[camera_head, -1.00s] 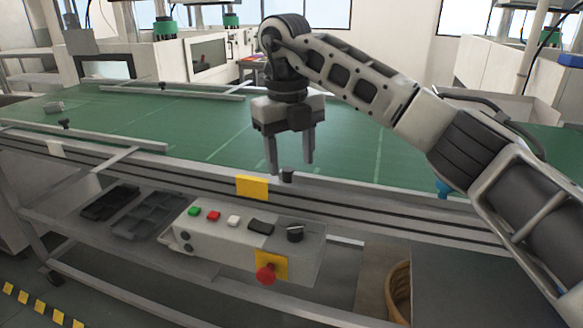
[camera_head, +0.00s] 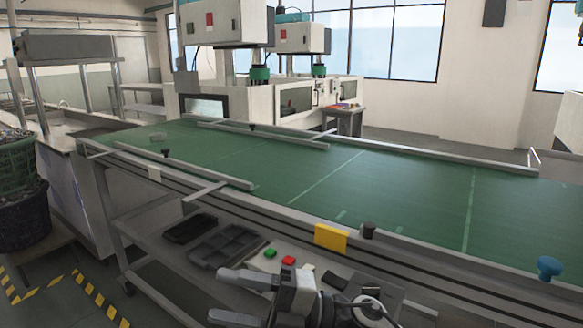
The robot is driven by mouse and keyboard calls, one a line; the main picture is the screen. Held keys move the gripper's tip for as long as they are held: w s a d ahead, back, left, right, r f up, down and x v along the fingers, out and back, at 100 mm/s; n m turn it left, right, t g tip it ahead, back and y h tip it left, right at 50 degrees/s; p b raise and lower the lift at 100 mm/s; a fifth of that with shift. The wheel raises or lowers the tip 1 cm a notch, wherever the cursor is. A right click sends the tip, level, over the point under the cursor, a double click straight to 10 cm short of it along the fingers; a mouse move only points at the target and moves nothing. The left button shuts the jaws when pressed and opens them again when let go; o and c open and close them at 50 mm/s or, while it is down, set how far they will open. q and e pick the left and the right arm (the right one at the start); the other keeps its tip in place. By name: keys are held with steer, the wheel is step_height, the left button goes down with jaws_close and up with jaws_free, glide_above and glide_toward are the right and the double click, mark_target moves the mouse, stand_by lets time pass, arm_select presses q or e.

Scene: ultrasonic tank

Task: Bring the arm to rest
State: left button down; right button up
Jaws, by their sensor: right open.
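My right gripper (camera_head: 214,296) is at the bottom of the head view, with its two grey fingers pointing left. The fingers are apart, and nothing shows between them. It appears in front of the control box (camera_head: 262,260), covering most of it; the green and red buttons still show. Most of my right arm is cut off by the bottom edge. My left gripper is not in view.
A green conveyor belt (camera_head: 400,195) with metal guide rails crosses the scene and is mostly bare. A yellow block (camera_head: 330,237), a dark knob (camera_head: 368,230) and a blue knob (camera_head: 549,268) are along its front edge. Dark trays (camera_head: 226,244) lie on the shelf below.

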steer(key=d+f+m+t+h, duration=0.65)
steer(key=m+t, duration=0.25)
steer(key=m, duration=0.3)
steer(key=d+f+m+t+h, duration=0.5)
steer(key=d+m+t, duration=0.25)
steer(key=m, duration=0.55)
steer(key=s+d+f+m+g+h, duration=0.3)
steer(key=s+d+f, duration=0.1)
steer(key=s+f, duration=0.2)
steer(key=s+d+f+m+g+h, duration=0.3)
steer(key=s+f, duration=0.3)
steer(key=f, duration=0.3)
steer(key=shift+s+d+m, duration=0.4)
steer(key=shift+d+m, duration=0.05)
steer(key=shift+m, duration=0.05)
